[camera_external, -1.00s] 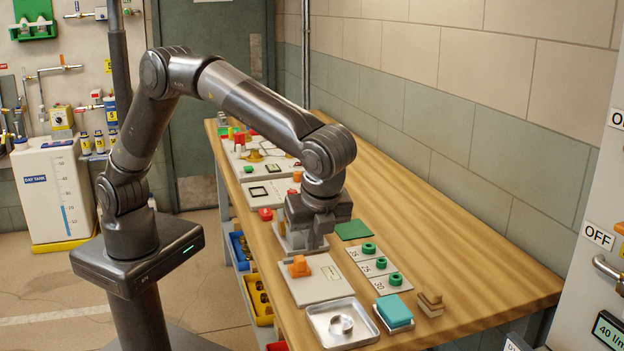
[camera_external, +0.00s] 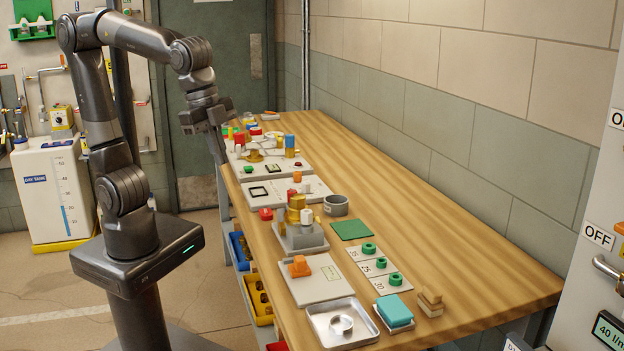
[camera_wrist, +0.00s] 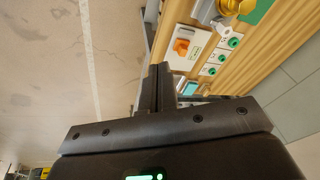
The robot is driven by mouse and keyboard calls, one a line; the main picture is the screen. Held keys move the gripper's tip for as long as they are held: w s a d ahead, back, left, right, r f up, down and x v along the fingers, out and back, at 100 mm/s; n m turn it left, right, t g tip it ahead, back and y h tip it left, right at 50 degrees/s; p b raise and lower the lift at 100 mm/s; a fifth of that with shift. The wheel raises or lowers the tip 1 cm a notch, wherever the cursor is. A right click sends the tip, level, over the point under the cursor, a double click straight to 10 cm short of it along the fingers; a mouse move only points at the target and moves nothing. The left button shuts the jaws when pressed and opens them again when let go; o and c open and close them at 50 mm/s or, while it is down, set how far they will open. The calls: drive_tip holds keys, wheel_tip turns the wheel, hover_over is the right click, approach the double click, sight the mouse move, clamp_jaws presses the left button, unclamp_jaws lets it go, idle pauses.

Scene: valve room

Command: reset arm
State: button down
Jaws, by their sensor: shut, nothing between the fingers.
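My gripper (camera_external: 222,156) hangs at the far left edge of the wooden bench, beside and partly in front of the bench's left edge in the external view. My arm is raised and bent above its base, clear of the things on the bench. In the wrist view my gripper's fingers (camera_wrist: 160,68) are together, with nothing between them. They show against the floor and the bench edge.
The wooden bench (camera_external: 440,240) holds a brass and grey valve fixture (camera_external: 300,232), an orange-handled plate (camera_external: 318,284), a metal tray (camera_external: 322,322), green rings (camera_external: 381,263) and a teal block (camera_external: 394,309). A day tank (camera_external: 52,195) stands at left. Bench space along the wall is clear.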

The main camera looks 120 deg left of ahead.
drive_tip(key=s+f+n+t, duration=0.2)
drive_tip(key=s+f+n, duration=0.1)
drive_tip(key=s, duration=0.8)
drive_tip(key=shift+s+a+f+t+h, duration=0.2)
drive_tip(key=shift+a+f+t+h, duration=0.1)
drive_tip(key=shift+f+t, duration=0.15)
